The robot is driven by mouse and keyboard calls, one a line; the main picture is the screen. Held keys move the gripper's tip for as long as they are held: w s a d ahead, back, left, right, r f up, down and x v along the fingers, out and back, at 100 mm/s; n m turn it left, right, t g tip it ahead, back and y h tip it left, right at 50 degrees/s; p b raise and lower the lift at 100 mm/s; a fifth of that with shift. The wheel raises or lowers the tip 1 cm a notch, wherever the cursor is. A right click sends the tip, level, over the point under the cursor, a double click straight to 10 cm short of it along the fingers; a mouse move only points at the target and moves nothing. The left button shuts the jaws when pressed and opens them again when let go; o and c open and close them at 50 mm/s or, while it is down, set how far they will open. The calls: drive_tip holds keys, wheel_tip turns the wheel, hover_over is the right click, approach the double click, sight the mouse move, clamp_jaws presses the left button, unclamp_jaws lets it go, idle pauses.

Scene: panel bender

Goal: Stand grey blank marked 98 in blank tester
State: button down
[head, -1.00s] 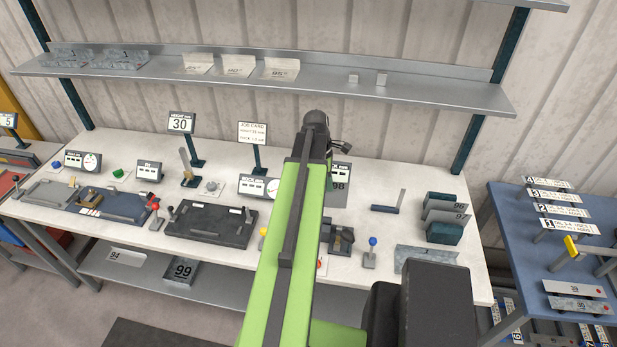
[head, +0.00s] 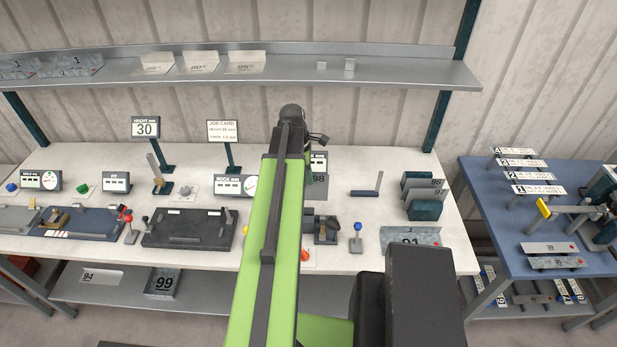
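The grey blank marked 98 (head: 319,181) shows as an upright plate just right of my green arm. Its left part is hidden behind the arm, and a small white readout sign (head: 318,160) shows directly above it. I cannot tell whether it is held, or what it stands on. My gripper is hidden behind my raised forearm, so its fingers do not show. I cannot tell which device is the blank tester. A dark fixture (head: 325,229) sits below the blank, partly behind the arm.
A rack of dark blanks (head: 424,204) and a flat grey blank (head: 410,237) are at the bench's right. A blue-knobbed lever (head: 357,240) stands nearby. A black fixture (head: 190,229) lies left of my arm. A blue table (head: 480,210) stands at the right.

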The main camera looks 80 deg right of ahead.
sight(309, 199)
wheel_tip(309, 199, down, 12)
drive_tip(key=b, duration=1)
drive_tip(key=shift+r+b, duration=0.15)
drive_tip(key=shift+b, duration=0.2)
drive_tip(key=c, duration=2.1)
unclamp_jaws()
drive_tip(key=shift+f+b, duration=1.5)
drive_tip(key=shift+f, duration=0.05)
drive_tip(key=o, duration=0.5)
drive_tip(key=shift+r, duration=0.1)
drive_tip(key=w+r+p, duration=0.1)
drive_tip(key=r+p, duration=0.4)
drive_tip(key=w+r+p, duration=0.1)
drive_tip(key=r+p, duration=0.5)
drive_tip(key=w+r+p, duration=0.1)
drive_tip(key=r+p, duration=0.5)
drive_tip(key=shift+w+a+r, duration=0.1)
drive_tip(key=shift+w+a, duration=0.1)
drive_tip(key=shift+w, duration=0.05)
